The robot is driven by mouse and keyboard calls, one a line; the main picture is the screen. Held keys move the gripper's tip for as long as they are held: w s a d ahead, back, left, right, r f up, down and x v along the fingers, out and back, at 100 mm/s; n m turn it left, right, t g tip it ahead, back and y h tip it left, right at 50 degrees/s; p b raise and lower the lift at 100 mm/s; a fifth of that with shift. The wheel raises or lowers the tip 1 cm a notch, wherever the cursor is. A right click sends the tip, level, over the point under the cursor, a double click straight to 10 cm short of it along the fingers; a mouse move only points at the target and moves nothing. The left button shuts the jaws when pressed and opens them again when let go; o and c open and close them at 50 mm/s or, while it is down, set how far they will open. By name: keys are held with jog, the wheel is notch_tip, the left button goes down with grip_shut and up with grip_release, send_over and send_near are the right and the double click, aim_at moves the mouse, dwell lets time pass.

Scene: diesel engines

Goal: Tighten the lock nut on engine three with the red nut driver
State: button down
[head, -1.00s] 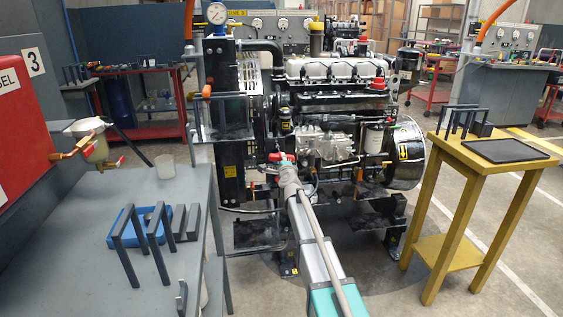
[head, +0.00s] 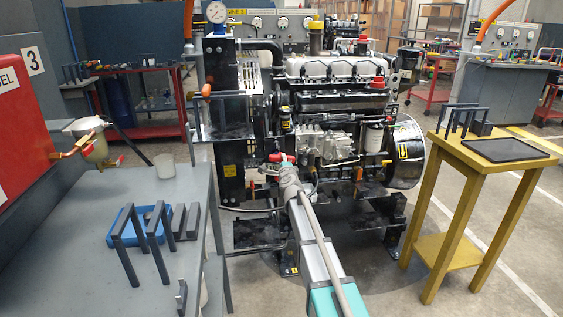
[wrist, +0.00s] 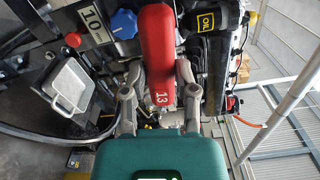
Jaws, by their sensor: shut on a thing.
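My gripper (head: 281,166) is in front of the lower left part of the engine (head: 330,110). In the wrist view my gripper (wrist: 159,85) is shut on the red nut driver (wrist: 156,45), which is marked 13. In the head view only a small red part of the driver (head: 276,157) shows at the end of my arm. I cannot make out the lock nut, or whether the driver touches it.
In the wrist view a blue knob (wrist: 124,23) and a 1.0 plate (wrist: 92,22) are left of the driver, and a black OIL part (wrist: 205,20) is right. A grey bench (head: 190,260) stands left, a yellow table (head: 455,150) right. Floor is clear between engine and table.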

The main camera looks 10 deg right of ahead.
jog(key=shift+s, duration=0.25)
dwell(0.5)
jog(key=shift+n, duration=10)
jog(key=shift+w, duration=0.9)
jog(key=shift+s, duration=0.9)
